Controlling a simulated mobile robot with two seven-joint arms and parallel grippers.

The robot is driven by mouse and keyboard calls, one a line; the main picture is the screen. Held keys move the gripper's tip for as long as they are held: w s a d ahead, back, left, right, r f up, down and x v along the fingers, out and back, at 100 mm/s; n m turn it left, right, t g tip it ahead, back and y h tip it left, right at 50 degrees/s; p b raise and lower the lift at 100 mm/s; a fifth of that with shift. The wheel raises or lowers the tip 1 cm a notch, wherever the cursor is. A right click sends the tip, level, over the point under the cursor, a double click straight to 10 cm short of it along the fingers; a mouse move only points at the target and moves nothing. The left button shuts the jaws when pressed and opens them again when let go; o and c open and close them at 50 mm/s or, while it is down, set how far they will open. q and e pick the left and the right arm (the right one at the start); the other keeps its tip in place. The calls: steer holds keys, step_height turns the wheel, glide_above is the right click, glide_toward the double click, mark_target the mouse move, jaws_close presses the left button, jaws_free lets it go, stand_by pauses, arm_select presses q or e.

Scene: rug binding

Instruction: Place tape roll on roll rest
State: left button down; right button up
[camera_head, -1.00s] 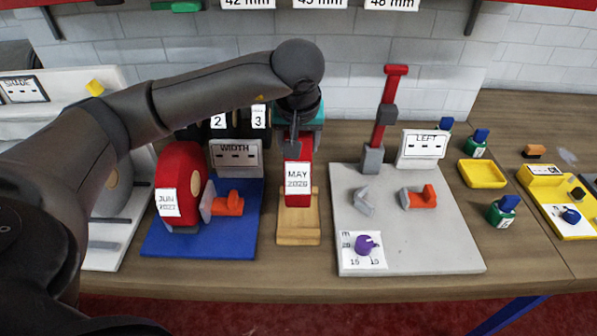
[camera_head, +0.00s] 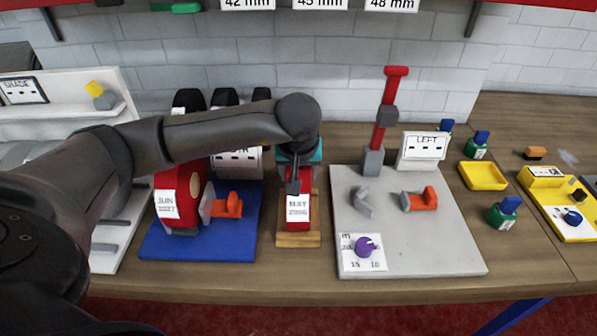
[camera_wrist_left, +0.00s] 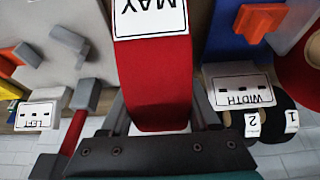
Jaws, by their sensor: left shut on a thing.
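The red tape roll (camera_head: 299,212) with a MAY label is directly over the wooden roll rest (camera_head: 298,240) in the head view, low down between its sides. I cannot tell if it bears on the rest. My left gripper (camera_head: 297,180) comes down from above, shut on this roll. In the left wrist view the red roll (camera_wrist_left: 155,80) fills the space between the fingers of my left gripper (camera_wrist_left: 160,120). The roll hides most of the rest. My right gripper is not in view.
Left of the rest is a blue base (camera_head: 200,243) with another red roll (camera_head: 182,200) labelled JUN. Right of it is a grey board (camera_head: 420,240) with a red post (camera_head: 388,105) and a purple knob (camera_head: 366,246). A yellow tray (camera_head: 483,175) stands farther right.

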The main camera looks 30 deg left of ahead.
arm_select(q)
steer(key=shift+c, duration=0.6)
jaws_free()
steer(key=shift+r+p, duration=0.3)
steer(key=shift+p, duration=0.05)
steer(key=v, duration=1.1)
steer(key=shift+s+d+r, duration=0.2)
steer(key=shift+r, duration=0.1)
